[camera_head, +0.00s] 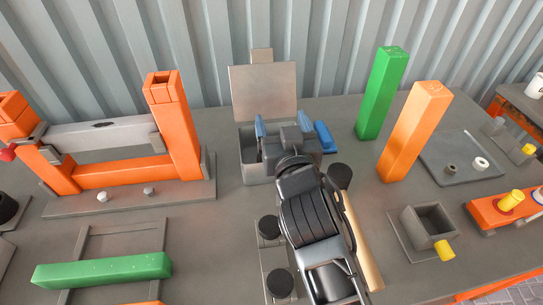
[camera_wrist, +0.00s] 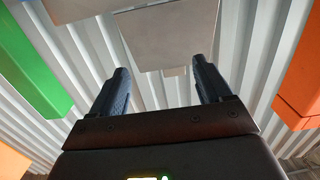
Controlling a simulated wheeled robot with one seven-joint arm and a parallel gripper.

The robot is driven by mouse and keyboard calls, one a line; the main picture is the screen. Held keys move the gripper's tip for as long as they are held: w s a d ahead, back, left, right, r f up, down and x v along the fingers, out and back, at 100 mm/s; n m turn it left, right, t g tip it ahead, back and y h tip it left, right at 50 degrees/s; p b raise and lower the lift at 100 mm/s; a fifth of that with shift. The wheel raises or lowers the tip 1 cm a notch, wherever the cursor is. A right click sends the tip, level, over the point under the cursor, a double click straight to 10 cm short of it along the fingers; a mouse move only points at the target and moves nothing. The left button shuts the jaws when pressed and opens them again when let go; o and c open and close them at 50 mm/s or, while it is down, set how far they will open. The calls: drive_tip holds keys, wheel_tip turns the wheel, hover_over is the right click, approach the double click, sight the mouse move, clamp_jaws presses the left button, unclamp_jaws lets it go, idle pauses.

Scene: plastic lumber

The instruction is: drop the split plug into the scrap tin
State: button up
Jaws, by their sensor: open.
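My gripper (camera_head: 291,132) is open, with its blue fingers apart at the grey box (camera_head: 255,168) with a raised lid (camera_head: 264,88). In the wrist view, nothing shows between the fingers of my gripper (camera_wrist: 160,72), and the grey lid (camera_wrist: 168,38) is beyond them. My arm hides much of the box's inside. A small open square grey tin (camera_head: 428,224) stands at the right, with a yellow plug (camera_head: 445,250) at its front. I cannot tell which container is the scrap tin, or which plug is split.
Green (camera_head: 383,92) and orange (camera_head: 413,132) posts stand right of my gripper. A grey tray (camera_head: 465,172) holds small round parts. An orange frame (camera_head: 176,120) stands left. A green bar (camera_head: 103,270) lies front left. Corrugated wall (camera_head: 180,45) closes the back.

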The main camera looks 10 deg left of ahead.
drive_tip(key=b+v, duration=0.1)
drive_tip(key=v, duration=0.4)
drive_tip(key=shift+s, duration=0.15)
